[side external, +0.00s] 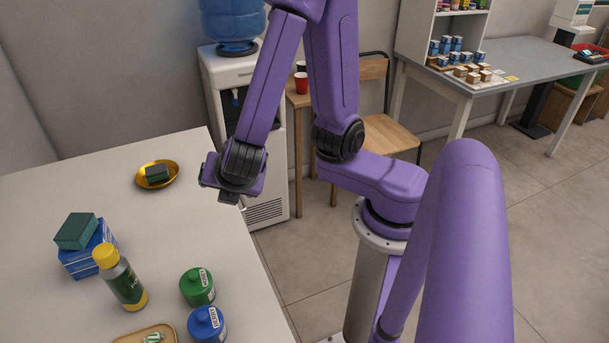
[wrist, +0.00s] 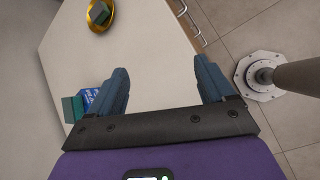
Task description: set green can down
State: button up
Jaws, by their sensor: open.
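A green can (side external: 197,288) with a white label stands upright on the white counter (side external: 180,225), near the front right edge in the side external view. It does not show in the wrist view. My gripper (side external: 226,197) is raised near the counter's right edge, farther back than the can and well apart from it. In the wrist view my gripper (wrist: 166,85) has its two fingers wide apart with only the bare counter between them. It is open and empty.
A blue can (side external: 208,324) stands close to the green can. A yellow-capped bottle (side external: 124,282), stacked boxes (side external: 86,247) and a wooden tray (side external: 130,337) are to the left. A gold bowl (side external: 143,183) holds a dark green block (side external: 158,173). The counter's middle is clear.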

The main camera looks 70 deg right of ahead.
jog(key=s+d+r+m+g+y, duration=0.1)
jog(key=s+m+g+y, duration=0.2)
jog(key=s, duration=0.4)
jog(key=s+d+r+m+g+y, duration=0.2)
jog(key=s+m+g+y, duration=0.1)
jog(key=s+m, duration=0.3)
jog(key=shift+s+d, duration=0.3)
jog(key=shift+s, duration=0.15)
